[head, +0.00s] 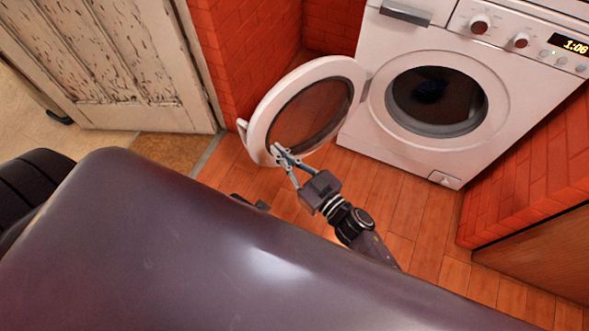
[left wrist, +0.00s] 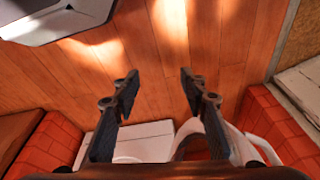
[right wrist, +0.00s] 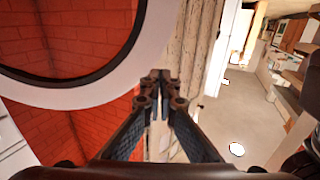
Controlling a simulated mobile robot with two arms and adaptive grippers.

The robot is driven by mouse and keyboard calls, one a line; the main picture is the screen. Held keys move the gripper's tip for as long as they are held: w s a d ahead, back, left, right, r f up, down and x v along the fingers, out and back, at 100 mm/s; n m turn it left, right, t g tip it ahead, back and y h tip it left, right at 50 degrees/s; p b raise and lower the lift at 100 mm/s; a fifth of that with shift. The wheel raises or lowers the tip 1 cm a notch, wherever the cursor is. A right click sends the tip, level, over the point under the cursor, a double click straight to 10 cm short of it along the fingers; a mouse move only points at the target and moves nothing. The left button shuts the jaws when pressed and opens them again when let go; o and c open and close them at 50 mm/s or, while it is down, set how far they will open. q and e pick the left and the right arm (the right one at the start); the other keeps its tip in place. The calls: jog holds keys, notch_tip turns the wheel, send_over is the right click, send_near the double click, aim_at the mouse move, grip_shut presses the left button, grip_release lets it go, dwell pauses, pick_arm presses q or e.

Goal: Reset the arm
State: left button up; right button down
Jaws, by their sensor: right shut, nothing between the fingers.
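My right gripper (head: 283,157) is at the lower rim of the open round washing machine door (head: 265,105) in the head view. Its fingertips meet with nothing between them in the right wrist view (right wrist: 161,82), where the door's white ring (right wrist: 110,88) is close by; I cannot tell whether they touch it. My left gripper (left wrist: 158,88) shows in the left wrist view with its fingers wide apart and empty, over the wooden floor. The white washing machine (head: 385,135) stands with its door swung out to the left. A dark blue item (head: 432,90) lies inside the drum.
Red brick walls (head: 235,55) flank the machine on both sides. A worn white wooden door (head: 105,60) is at the upper left. The wooden floor (head: 400,195) in front of the machine is clear. A brown doormat (head: 172,150) lies near the worn door.

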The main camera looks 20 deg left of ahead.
pick_arm(q)
jog(key=f, duration=0.2)
jog(key=s+f+p, duration=0.1)
jog(key=f, duration=0.1)
jog(key=shift+s+a+f, duration=0.15)
jog(key=shift+f, duration=0.15)
pick_arm(e)
jog(key=v, duration=0.6)
jog(key=shift+s, duration=0.5)
